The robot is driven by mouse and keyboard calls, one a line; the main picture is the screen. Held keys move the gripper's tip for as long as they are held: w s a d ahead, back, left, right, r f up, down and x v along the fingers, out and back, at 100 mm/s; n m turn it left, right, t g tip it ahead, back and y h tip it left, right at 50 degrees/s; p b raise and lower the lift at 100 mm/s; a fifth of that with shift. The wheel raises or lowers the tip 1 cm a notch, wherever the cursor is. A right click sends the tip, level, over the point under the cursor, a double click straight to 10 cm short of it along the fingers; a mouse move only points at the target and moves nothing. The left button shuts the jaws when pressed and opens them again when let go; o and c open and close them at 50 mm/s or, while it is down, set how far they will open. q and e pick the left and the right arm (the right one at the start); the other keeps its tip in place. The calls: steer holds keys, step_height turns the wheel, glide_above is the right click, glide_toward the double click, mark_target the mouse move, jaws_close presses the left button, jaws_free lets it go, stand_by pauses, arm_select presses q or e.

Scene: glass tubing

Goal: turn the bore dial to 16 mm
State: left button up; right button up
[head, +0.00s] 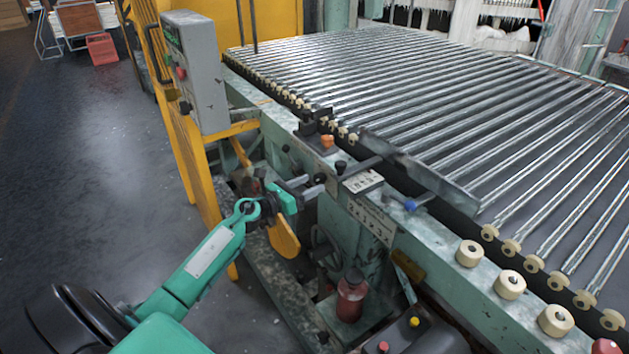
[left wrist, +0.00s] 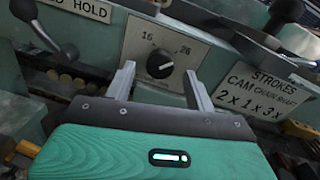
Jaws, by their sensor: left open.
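The bore dial (left wrist: 159,64) is a round black knob on a pale plate (left wrist: 136,42) in the left wrist view. The plate carries a 16 at upper left and what looks like 26 at upper right. A small white mark on the knob points up and to the right, away from the 16. My left gripper (left wrist: 158,76) is open, with one finger on each side of the knob in the picture; I cannot tell if they touch it. In the head view my left gripper (head: 303,191) is at the machine's side, and the dial cannot be made out there. My right gripper is not seen.
Black-knobbed levers (left wrist: 281,14) stand close on the right, with another (left wrist: 66,51) on the left. A strokes label (left wrist: 252,92) is at the right. The bed of glass tubes (head: 400,90) lies beyond. A grey control box (head: 198,75) stands at the upper left.

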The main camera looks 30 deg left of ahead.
mark_target(321, 179)
arm_select(q)
steer(key=shift+x, duration=1.35)
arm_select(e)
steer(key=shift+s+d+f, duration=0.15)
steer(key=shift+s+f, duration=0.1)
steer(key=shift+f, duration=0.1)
arm_select(q)
steer(key=c, duration=1)
steer(key=shift+o, duration=0.2)
